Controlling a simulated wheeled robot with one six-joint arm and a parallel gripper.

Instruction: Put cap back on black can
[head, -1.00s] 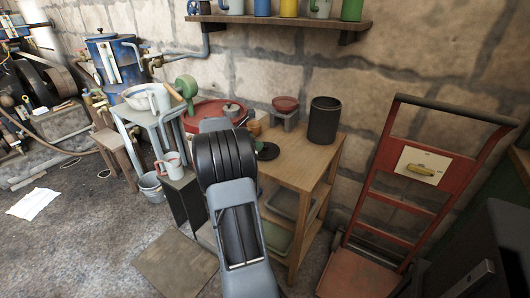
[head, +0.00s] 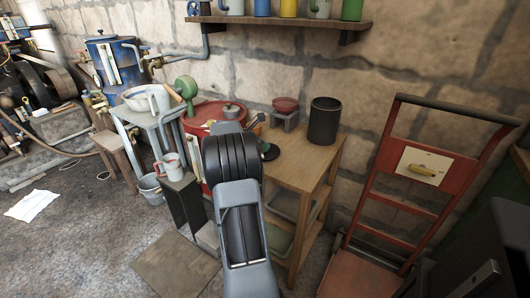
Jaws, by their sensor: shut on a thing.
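The black can (head: 324,121) stands upright on the wooden table, near its back right corner, and its top looks open. A small dark disc (head: 271,153) with a greenish knob shows at the table's left side, just right of my arm, and looks like the cap. My arm hides part of it, and I cannot tell whether it rests on the table or is held.
The wooden table (head: 303,165) has bare room between disc and can. A red bowl on a grey stand (head: 286,111) is left of the can. A red drum (head: 203,118) with a pot (head: 232,112) is behind my arm. A red hand truck (head: 413,190) stands right.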

